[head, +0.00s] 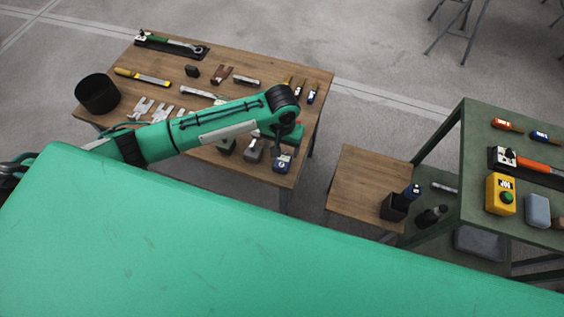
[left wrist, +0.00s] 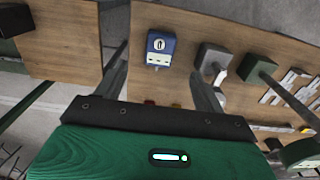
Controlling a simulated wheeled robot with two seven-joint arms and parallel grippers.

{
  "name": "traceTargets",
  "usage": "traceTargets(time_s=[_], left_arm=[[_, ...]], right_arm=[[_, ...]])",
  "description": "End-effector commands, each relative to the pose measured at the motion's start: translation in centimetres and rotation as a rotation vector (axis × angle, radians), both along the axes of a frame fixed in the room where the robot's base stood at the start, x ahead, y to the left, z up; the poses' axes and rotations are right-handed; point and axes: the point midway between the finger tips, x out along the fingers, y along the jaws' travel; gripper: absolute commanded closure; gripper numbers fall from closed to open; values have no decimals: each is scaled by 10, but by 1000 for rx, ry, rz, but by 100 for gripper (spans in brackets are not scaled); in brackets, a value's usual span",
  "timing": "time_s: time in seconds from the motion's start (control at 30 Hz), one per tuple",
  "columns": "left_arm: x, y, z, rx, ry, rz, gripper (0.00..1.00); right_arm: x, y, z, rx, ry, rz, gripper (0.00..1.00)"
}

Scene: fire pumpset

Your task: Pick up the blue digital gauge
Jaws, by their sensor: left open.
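The blue digital gauge (head: 283,165) sits near the front right edge of the wooden table, with a white face. It also shows in the left wrist view (left wrist: 160,47), near the table's edge. My left gripper (head: 284,148) is over that edge, just behind the gauge in the head view. In the left wrist view, its two fingers (left wrist: 160,70) are apart and empty, with the gauge framed between and beyond their tips. I cannot tell the exact height above the gauge. My right gripper is out of view.
A grey block-shaped tool (left wrist: 214,58) stands close beside the gauge. The wooden table (head: 312,92) carries several other tools and a black bin (head: 97,93). A small wooden stand (head: 365,180) and a green cart (head: 480,125) with a yellow box (head: 500,193) are to the right.

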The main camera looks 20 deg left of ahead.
Motion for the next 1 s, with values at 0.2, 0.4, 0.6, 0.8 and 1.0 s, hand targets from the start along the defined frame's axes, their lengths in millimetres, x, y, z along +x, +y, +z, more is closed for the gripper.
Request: traceTargets(time_s=[0.2,0.4,0.6,0.8,1.0], left_arm=[[0,0,-37,0,1,0,29],[1,0,-50,-1,0,-1,29],[4,1,-74,0,1,-1,29],[4,1,-96,0,0,-2,29],[4,1,-99,-1,-1,-2,29]], right_arm=[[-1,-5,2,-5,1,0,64],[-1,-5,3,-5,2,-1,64],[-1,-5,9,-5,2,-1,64],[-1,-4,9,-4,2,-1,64],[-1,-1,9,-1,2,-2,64]])
